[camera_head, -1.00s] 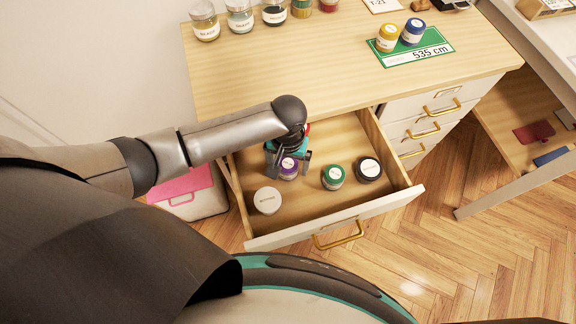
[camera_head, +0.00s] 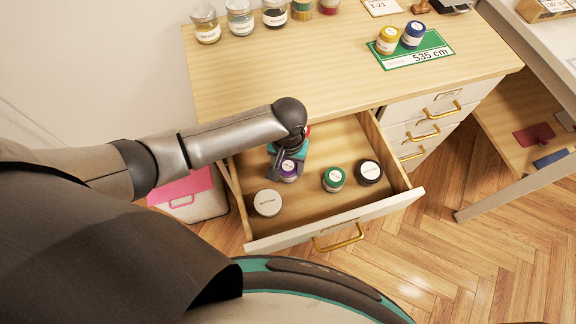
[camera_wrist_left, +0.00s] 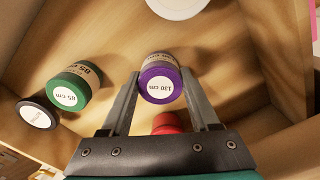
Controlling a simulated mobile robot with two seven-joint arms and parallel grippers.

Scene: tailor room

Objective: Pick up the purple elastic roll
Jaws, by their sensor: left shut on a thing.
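The purple elastic roll (camera_head: 289,171) stands in the open drawer (camera_head: 262,240), its white label facing up. In the left wrist view the purple roll (camera_wrist_left: 160,80) sits between the two fingers and its label reads 130 cm. My left gripper (camera_head: 287,163) reaches down into the drawer and is shut on the purple roll, one finger on each side. Whether the roll touches the drawer floor is hard to tell. My right gripper is not in view.
The drawer also holds a green roll (camera_head: 333,179), a black roll (camera_head: 368,171) and a white roll (camera_head: 267,202). Behind the gripper a red roll (camera_wrist_left: 168,122) is partly hidden. Yellow (camera_head: 388,40) and blue (camera_head: 413,34) rolls stand on a green card on the tabletop.

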